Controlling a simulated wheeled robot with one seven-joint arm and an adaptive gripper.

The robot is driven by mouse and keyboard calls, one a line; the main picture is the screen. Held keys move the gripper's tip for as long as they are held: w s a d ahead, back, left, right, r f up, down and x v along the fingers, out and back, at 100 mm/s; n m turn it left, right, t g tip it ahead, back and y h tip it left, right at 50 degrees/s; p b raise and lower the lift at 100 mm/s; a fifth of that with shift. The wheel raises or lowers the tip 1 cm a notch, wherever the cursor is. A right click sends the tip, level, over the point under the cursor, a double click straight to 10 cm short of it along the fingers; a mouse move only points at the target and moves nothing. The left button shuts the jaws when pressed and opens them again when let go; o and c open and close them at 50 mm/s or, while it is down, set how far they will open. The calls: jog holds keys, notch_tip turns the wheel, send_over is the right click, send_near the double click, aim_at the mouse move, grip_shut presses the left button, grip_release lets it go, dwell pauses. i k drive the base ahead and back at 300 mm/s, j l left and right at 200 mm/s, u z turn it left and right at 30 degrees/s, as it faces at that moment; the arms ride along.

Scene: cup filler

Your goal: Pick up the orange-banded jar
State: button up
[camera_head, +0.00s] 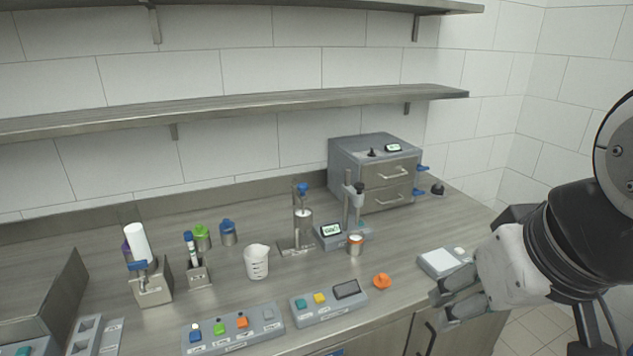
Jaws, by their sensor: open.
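The orange-banded jar (355,246) is a small grey jar with an orange band near its top and something pale inside. It stands upright on the counter, just in front of a grey stand device with a small display. My gripper (443,309) is at the lower right, near the counter's front edge. It is open with nothing visible between its fingers, and is apart from the jar, to its right and nearer the camera. An orange lid-like piece (382,282) lies on the counter between them.
A white-topped pad device (438,263) sits close to my gripper. The stand device (331,231) is behind the jar. A white beaker (257,262) stands to the left. Button panels (329,301) line the front edge. A two-drawer grey cabinet (378,172) stands behind.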

aim_at(355, 244)
jog(key=i+l+u, duration=0.15)
jog(key=u, duration=0.2)
jog(key=i+l+u, duration=0.5)
jog(key=u, duration=0.25)
